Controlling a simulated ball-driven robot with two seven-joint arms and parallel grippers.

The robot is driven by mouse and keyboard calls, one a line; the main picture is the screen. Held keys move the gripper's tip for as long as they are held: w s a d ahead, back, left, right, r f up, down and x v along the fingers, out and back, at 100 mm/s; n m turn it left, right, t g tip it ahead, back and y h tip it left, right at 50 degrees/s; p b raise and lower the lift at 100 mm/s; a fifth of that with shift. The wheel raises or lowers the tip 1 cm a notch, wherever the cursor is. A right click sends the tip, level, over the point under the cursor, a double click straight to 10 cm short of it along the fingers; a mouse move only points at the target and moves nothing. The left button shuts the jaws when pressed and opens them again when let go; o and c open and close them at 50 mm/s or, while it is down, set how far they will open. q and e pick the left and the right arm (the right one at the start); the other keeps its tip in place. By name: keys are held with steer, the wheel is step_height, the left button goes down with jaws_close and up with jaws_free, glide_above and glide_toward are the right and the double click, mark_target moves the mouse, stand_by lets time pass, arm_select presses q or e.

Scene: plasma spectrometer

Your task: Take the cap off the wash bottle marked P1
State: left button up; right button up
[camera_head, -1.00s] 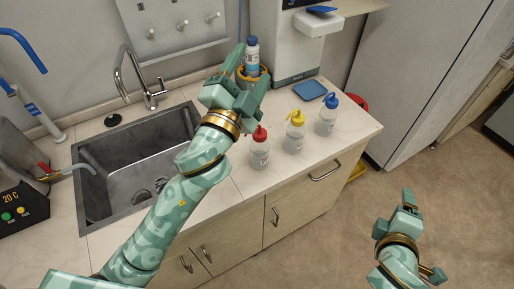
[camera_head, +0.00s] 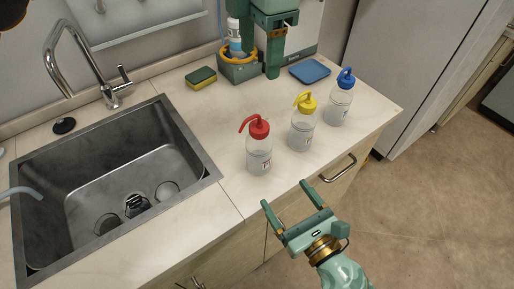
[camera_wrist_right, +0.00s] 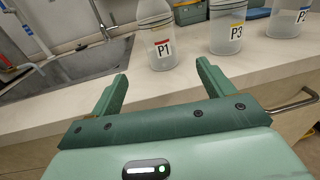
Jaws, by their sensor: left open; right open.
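The wash bottle marked P1 (camera_head: 259,160) is clear, with a red cap (camera_head: 259,127) and a bent red spout pointing left. It stands upright at the counter's front; its label P1 (camera_wrist_right: 164,48) reads plainly in the right wrist view, where the cap is out of frame. My right gripper (camera_head: 286,193) is open and empty, in front of the counter edge, its fingers pointing towards the bottle but apart from it.
A yellow-capped bottle marked P3 (camera_head: 302,130) and a blue-capped bottle marked P2 (camera_head: 340,103) stand to the right of P1. A sink (camera_head: 190,155) with a tap lies left. A sponge (camera_head: 201,78) and a blue tray (camera_head: 310,71) are behind. A drawer handle (camera_head: 339,168) projects below the counter edge.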

mark_target(256, 150)
steer(key=x, duration=1.5)
steer(key=shift+w, duration=0.15)
